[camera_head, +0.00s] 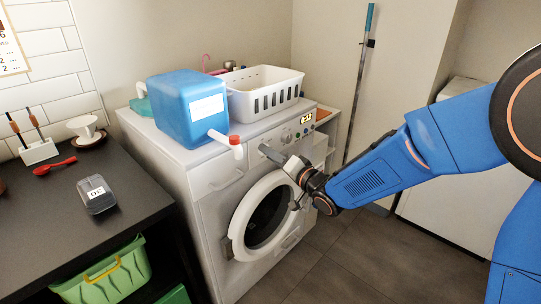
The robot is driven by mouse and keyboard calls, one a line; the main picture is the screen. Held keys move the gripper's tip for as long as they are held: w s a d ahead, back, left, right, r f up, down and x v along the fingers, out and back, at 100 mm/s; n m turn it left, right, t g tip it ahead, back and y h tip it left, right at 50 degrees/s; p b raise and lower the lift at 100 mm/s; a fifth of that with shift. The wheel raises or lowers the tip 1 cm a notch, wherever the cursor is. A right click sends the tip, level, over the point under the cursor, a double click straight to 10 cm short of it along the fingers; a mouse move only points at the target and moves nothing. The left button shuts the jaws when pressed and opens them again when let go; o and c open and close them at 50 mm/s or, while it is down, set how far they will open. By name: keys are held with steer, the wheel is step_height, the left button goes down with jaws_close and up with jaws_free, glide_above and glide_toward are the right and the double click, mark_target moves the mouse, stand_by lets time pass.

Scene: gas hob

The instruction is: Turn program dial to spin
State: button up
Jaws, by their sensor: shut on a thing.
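The washing machine (216,218) stands in the middle of the view, its round door shut.
A blue canister (180,112) with a red-capped white spout (234,140) stands on the machine, the spout overhanging near my gripper. A white basket (264,97) sits behind it. A dark counter (130,178) is at the left. Open floor (370,262) lies at the front right.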

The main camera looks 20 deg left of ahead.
steer(key=shift+f+m, duration=0.15)
steer(key=shift+m, duration=0.15)
stand_by(0.4)
steer(key=o, duration=1)
steer(key=shift+o, duration=0.2)
steer(key=shift+d, duration=0.1)
steer(key=v, duration=1.7)
